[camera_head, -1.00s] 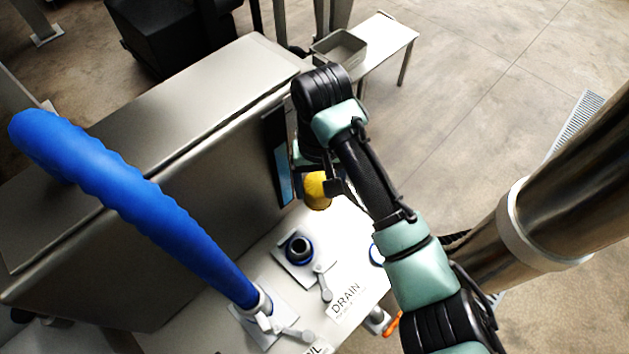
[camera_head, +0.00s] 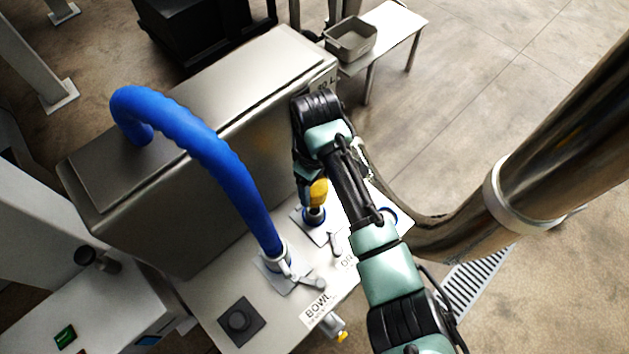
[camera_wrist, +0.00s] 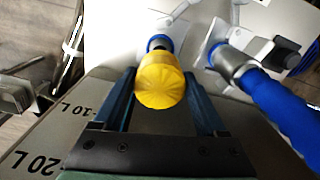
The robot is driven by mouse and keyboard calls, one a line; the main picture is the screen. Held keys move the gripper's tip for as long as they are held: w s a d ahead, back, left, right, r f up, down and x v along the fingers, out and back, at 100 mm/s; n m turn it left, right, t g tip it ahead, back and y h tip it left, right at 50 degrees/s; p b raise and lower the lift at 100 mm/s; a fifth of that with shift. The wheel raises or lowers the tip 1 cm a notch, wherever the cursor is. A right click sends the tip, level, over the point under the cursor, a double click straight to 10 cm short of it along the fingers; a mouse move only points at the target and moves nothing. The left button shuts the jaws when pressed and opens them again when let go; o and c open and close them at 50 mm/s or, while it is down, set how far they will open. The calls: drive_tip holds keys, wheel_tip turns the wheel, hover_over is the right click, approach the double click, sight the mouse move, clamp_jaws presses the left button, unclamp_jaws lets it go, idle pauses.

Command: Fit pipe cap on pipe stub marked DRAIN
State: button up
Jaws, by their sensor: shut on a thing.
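The yellow pipe cap (camera_head: 318,190) is held by my gripper, which is shut on it. In the wrist view the ribbed cap (camera_wrist: 160,82) sits between the two fingers of my gripper (camera_wrist: 160,90). The blue-ringed pipe stub (camera_head: 314,216) is directly below the cap in the head view. The stub (camera_wrist: 160,43) also shows just beyond the cap in the wrist view, partly hidden by it. Whether cap and stub touch cannot be told. The DRAIN label (camera_head: 348,261) beside this stub is mostly hidden by my arm.
A thick blue hose (camera_head: 215,155) rises from the neighbouring stub by the BOWL label (camera_head: 318,309). A steel tank (camera_head: 205,130) stands behind the stubs. Another blue-ringed fitting (camera_head: 389,215) lies right of my arm. A dark square block (camera_head: 241,320) is at the front.

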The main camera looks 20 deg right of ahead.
drive_tip(key=b, duration=0.5)
hover_over(315, 210)
wheel_tip(315, 210, down, 6)
drive_tip(key=shift+r, duration=0.15)
drive_tip(key=shift+f, duration=0.5)
drive_tip(key=shift+f, duration=0.2)
idle(0.3)
drive_tip(key=shift+f, duration=0.15)
drive_tip(key=shift+f, duration=0.35)
drive_tip(key=shift+f, duration=0.4)
idle(0.4)
drive_tip(key=shift+f+b, duration=0.4)
drive_tip(key=shift+f, duration=0.05)
drive_tip(key=shift+f, duration=0.2)
idle(0.4)
